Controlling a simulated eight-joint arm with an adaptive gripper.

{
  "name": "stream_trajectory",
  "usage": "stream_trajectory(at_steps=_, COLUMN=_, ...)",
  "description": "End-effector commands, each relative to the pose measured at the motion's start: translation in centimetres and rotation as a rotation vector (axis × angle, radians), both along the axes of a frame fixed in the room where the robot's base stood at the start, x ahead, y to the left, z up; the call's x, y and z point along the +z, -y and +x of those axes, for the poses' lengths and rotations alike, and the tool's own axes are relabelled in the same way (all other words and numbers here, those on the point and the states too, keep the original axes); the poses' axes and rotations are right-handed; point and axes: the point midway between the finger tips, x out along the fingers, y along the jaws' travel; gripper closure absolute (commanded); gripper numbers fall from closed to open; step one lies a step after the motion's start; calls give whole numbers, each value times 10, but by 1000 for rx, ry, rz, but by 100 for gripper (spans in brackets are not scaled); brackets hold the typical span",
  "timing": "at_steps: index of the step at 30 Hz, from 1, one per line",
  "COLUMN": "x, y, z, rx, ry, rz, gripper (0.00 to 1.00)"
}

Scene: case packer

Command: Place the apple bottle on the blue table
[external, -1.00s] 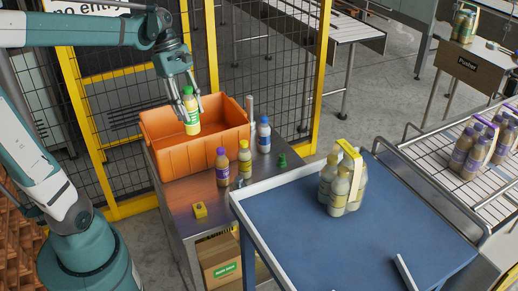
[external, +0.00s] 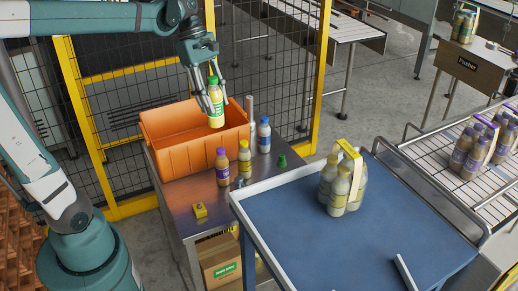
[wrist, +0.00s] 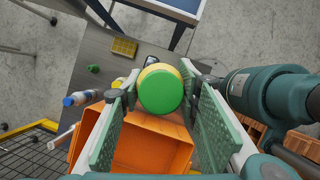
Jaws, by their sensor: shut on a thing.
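The apple bottle (external: 216,106) has a green cap and a green-and-white label. My gripper (external: 214,88) is shut on it near its top and holds it upright, over the right part of the orange crate. In the wrist view, the bottle's green cap (wrist: 160,90) sits between the two finger pads of my gripper (wrist: 160,100). The blue table (external: 330,240) with a pale raised rim stands to the right and nearer the camera, apart from the bottle.
On the metal bench beside the orange crate (external: 188,158) stand a purple-capped bottle (external: 222,168), a yellow-capped bottle (external: 244,158) and a blue-capped bottle (external: 264,135). A bottle pack (external: 343,182) stands on the blue table's back part. The table's middle is clear.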

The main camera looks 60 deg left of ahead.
Motion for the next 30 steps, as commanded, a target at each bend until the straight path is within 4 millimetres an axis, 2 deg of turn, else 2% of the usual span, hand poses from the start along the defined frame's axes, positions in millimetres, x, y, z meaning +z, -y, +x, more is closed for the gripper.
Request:
stream_trajectory(at_steps=12, x=1, y=68, z=48, rx=-20, ry=1, rz=0, gripper=84)
stream_trajectory(at_steps=30, x=1, y=180, z=98, rx=-44, ry=1, rz=-1, gripper=84)
